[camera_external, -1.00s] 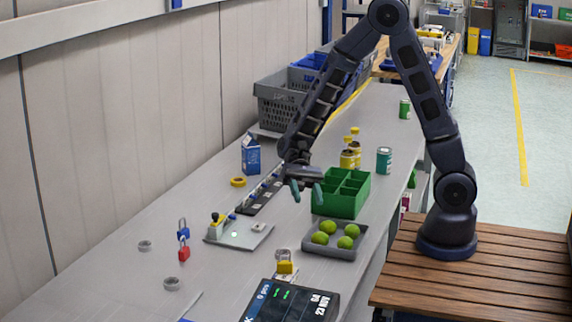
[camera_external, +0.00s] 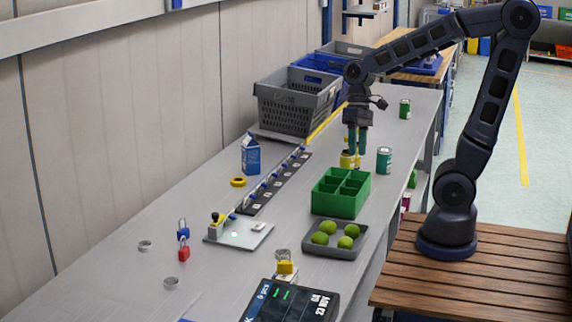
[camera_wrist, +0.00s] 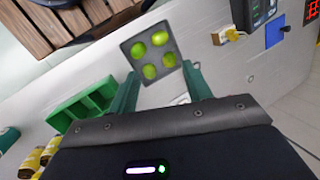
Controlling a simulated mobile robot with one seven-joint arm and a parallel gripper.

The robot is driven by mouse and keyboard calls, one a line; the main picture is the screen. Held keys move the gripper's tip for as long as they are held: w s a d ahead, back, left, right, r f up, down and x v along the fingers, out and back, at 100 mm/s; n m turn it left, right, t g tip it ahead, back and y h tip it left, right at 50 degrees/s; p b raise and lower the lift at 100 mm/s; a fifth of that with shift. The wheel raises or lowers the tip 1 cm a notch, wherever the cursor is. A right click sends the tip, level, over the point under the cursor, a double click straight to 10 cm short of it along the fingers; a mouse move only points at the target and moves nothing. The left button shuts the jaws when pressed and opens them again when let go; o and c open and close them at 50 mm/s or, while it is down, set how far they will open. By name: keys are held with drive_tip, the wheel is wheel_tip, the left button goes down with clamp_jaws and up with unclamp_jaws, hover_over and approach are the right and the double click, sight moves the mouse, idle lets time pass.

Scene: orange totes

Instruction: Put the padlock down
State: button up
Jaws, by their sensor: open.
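Three padlocks show in the external view: a blue one (camera_external: 183,234) and a red one (camera_external: 184,254) close together at the left, and a yellow one (camera_external: 285,267) beside the scale. All stand or lie on the bench, apart from my gripper. A small yellow item (camera_wrist: 231,35) in the wrist view looks like the yellow padlock. My gripper (camera_external: 357,156) points down over the far part of the bench by the yellow cans. In the wrist view its teal fingers (camera_wrist: 160,74) are spread, with nothing held between them.
The green divided box (camera_external: 341,209) and the grey tray (camera_external: 362,243) of limes stand in front of my gripper. Yellow cans (camera_external: 347,160), a teal can (camera_external: 384,160) and grey crates (camera_external: 290,117) are nearby.

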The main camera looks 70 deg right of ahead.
drive_tip(key=s+d+r+n+t+h, duration=0.2)
drive_tip(key=s+d+r+t, duration=0.3)
drive_tip(key=d, duration=0.3)
drive_tip(key=shift+d+r+t+h, duration=0.25)
drive_tip(key=shift+r+h, duration=0.2)
drive_tip(key=shift+h, duration=0.45)
drive_tip(key=shift+s, duration=0.1)
